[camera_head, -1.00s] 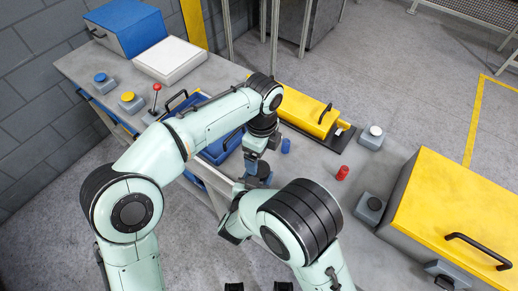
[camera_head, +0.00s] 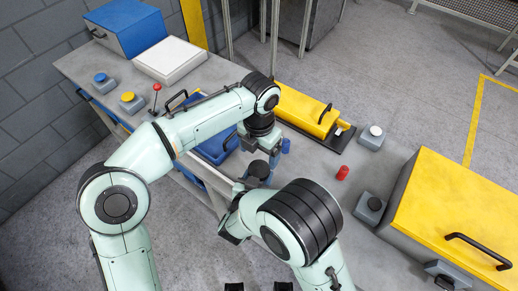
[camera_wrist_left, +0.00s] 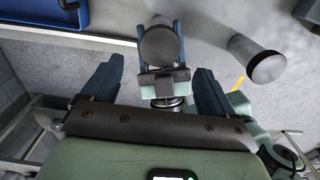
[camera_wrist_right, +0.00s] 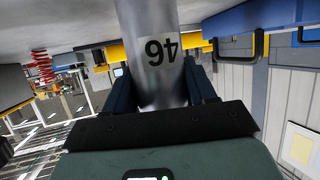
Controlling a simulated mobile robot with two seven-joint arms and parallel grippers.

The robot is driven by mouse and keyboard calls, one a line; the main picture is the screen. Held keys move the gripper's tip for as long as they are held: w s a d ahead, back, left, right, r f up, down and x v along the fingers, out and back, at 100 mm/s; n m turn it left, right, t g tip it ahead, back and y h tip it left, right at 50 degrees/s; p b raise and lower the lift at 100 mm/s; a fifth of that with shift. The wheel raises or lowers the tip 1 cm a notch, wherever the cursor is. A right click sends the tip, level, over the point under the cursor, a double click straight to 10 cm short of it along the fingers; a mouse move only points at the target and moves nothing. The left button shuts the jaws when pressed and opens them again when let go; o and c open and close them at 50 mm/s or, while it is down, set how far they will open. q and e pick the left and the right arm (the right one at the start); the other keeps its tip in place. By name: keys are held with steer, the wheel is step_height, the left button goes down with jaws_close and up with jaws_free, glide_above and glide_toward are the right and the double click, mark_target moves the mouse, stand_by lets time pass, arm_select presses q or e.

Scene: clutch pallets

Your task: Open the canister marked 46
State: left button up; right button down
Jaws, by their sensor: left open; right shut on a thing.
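The canister marked 46 (camera_wrist_right: 160,55) is a grey metal cylinder. Its number appears upside down in the right wrist view. My right gripper (camera_wrist_right: 162,90) is shut around its sides. In the left wrist view, the canister's round dark grey end (camera_wrist_left: 158,42) faces the camera, with the right gripper's blue fingers beside it. My left gripper (camera_wrist_left: 155,88) is open, its two fingers apart with nothing between them; the canister lies beyond the fingertips. In the head view, my left gripper (camera_head: 271,158) hangs close above the canister's dark top (camera_head: 258,170); the right gripper is mostly hidden by its arm.
Another grey cylinder (camera_wrist_left: 257,60) stands nearby in the left wrist view. A large yellow-topped case (camera_head: 455,205) stands right.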

mark_target(259, 169)
arm_select(q)
step_height(259, 169, down, 8)
steer(key=shift+r, duration=0.25)
steer(key=c, duration=1.1)
steer(key=n, duration=0.6)
steer(key=shift+n, duration=0.4)
steer(key=o, duration=1.2)
